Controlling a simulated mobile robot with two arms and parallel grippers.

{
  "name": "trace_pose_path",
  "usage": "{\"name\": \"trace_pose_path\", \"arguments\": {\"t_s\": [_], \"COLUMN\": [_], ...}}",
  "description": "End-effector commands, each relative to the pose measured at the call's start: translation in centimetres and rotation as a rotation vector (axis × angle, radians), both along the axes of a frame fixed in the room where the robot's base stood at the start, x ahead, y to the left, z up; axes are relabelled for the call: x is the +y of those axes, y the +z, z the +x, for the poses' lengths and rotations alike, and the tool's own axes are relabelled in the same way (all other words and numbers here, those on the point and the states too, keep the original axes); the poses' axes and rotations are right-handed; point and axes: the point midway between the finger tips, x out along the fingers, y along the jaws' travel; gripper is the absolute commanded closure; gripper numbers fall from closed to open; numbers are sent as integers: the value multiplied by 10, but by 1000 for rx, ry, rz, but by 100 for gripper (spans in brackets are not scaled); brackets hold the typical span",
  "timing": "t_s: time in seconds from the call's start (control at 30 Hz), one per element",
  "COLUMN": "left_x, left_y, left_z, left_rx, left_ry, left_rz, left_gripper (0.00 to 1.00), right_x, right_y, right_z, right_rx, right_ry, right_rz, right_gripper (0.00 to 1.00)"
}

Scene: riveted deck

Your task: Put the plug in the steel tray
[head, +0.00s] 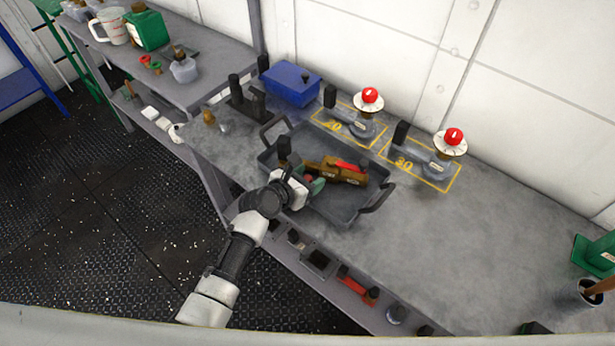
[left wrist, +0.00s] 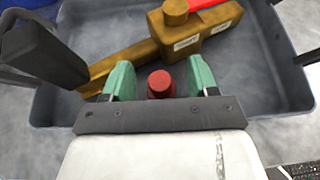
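The steel tray (head: 345,206) is a grey, shallow pan with a raised handle at each end, on the workbench. My left gripper (head: 307,184), with green fingertips, is low over the tray's near left part. In the left wrist view, the gripper (left wrist: 161,82) has its fingers apart. A red, round-topped piece, seemingly the plug (left wrist: 161,84), is between them, with a gap on each side. Its lower part is hidden by the gripper. A brass valve (head: 335,170) with a red handle lies in the tray, just beyond the fingers. My right gripper is not in view.
A black upright block (left wrist: 40,55) is close to the left of my left fingers. A blue box (head: 291,84) and two red-topped gauges (head: 369,97) (head: 453,139) stand behind the tray. The bench is clear to the right of the tray.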

Motion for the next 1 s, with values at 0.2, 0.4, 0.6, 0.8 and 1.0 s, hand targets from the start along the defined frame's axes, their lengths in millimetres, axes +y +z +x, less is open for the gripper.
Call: {"name": "trace_pose_path", "arguments": {"t_s": [0.2, 0.4, 0.6, 0.8, 1.0], "left_x": [0, 12, 37, 59, 68], "left_y": [2, 11, 27, 40, 48], "left_z": [0, -16, -47, -73, -85], "left_rx": [1, 2, 1, 2, 0], "left_ry": [0, 2, 0, 0, -1], "left_rz": [1, -1, 0, 1, 0], "left_gripper": [41, 41, 41, 41, 41], "right_x": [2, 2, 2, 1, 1], "right_y": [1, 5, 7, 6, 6], "right_z": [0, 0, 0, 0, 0], "right_rx": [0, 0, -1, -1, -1], "right_ry": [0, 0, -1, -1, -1], "right_rz": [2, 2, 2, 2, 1], "right_gripper": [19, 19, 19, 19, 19]}}
